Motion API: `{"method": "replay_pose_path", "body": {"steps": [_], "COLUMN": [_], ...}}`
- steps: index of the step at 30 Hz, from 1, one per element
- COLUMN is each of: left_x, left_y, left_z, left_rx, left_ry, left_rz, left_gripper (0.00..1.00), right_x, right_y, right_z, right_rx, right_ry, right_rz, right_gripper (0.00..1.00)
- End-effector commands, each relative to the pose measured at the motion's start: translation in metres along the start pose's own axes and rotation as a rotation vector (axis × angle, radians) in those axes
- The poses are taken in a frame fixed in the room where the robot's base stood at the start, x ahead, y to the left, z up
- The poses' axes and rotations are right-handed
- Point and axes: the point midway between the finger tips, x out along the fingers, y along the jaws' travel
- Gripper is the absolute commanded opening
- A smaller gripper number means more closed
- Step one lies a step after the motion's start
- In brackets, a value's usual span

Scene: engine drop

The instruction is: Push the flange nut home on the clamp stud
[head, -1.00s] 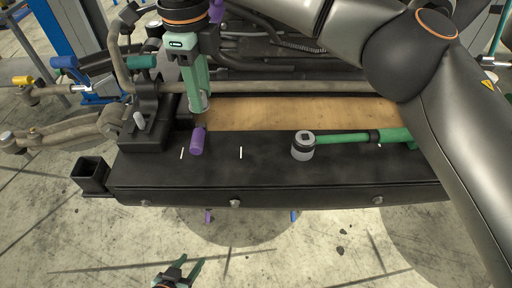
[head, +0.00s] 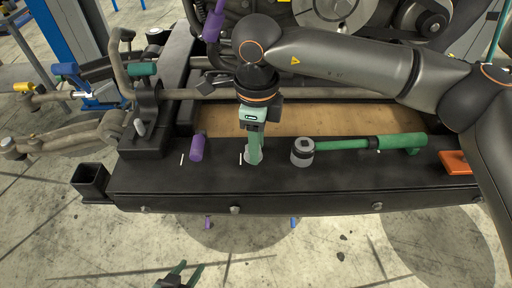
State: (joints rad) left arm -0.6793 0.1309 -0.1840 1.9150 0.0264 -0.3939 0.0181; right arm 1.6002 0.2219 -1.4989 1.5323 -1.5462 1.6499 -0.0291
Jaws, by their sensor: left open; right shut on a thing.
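My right gripper (head: 253,156) points down over the black bench top (head: 340,172), right of the purple cylinder (head: 197,146). It is shut on a small pale piece, apparently the flange nut, mostly hidden by the fingers. I cannot tell whether this piece touches the bench top. A black clamp block (head: 146,140) stands at the left end, with a short pale stud (head: 139,127) on its front that may be the clamp stud. My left gripper (head: 181,272) is open and empty at the bottom edge, over the floor and partly cut off.
A green-handled tool (head: 345,144) with a grey round head lies right of my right gripper. An orange block (head: 455,162) lies near the right end. Two white marks show on the bench top. A black square cup (head: 90,178) is at the left corner. The engine (head: 350,15) stands behind.

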Motion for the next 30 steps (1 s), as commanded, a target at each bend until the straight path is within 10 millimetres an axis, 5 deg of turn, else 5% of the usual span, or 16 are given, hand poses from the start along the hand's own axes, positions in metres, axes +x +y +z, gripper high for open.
{"method": "replay_pose_path", "body": {"steps": [3,16,17,24,30], "left_x": [0.001,0.005,0.004,0.004,0.004], "left_y": [0.000,0.000,0.000,0.000,0.000], "left_z": [0.001,0.006,0.005,0.004,0.004], "left_rx": [0.000,0.000,0.000,0.000,0.000], "left_ry": [0.000,-0.001,-0.001,-0.001,-0.001], "left_rz": [0.000,0.000,0.000,0.000,0.000], "left_gripper": [0.50,0.50,0.50,0.50,0.50], "right_x": [0.016,0.023,0.021,0.021,0.021], "right_y": [0.001,0.001,0.001,0.001,0.001], "right_z": [0.001,0.001,0.001,0.001,0.001], "right_rx": [-0.002,-0.002,-0.003,-0.003,-0.003], "right_ry": [0.000,-0.001,0.000,0.000,0.000], "right_rz": [0.002,0.001,0.001,0.001,0.001], "right_gripper": [0.00,0.00,0.42,0.68,0.68]}}
